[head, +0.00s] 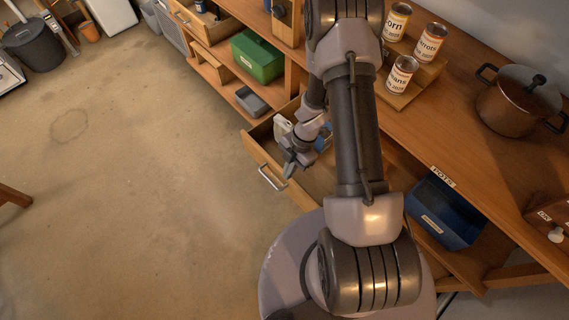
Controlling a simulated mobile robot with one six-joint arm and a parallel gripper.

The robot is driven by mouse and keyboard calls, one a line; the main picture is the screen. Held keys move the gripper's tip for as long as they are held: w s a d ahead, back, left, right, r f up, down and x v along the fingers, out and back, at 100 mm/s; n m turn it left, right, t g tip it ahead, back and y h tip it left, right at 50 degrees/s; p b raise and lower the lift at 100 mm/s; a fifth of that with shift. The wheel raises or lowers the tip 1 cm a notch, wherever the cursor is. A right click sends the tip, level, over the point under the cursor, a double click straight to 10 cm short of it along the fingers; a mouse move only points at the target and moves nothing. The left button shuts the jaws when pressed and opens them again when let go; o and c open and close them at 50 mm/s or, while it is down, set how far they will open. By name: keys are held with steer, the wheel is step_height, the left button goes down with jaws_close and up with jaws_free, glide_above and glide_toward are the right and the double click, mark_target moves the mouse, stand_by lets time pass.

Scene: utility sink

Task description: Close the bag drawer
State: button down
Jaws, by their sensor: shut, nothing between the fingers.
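An open wooden drawer (263,156) sticks out from the bench in the middle of the head view, with a metal bar handle (272,178) on its front. No label on it is readable, so I cannot tell by name that it is the bag drawer. My gripper (289,172) is shut and empty, over the drawer just behind its front panel and close to the handle. I cannot tell whether it touches the drawer. Something blue shows behind my gripper inside the drawer. My arm hides much of the drawer's inside and its right side.
Another drawer (212,32) stands open at the top. A green box (257,56) and a grey tray (252,101) sit on shelves. Several labelled cans (402,76) and a pot (519,100) stand on the bench. A blue bin (447,211) sits below.

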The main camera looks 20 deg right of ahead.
mark_target(291, 182)
step_height(291, 182, down, 10)
steer(key=b, duration=0.7)
steer(key=shift+d+r, duration=0.15)
steer(key=shift+d, duration=0.25)
steer(key=shift+r, duration=0.15)
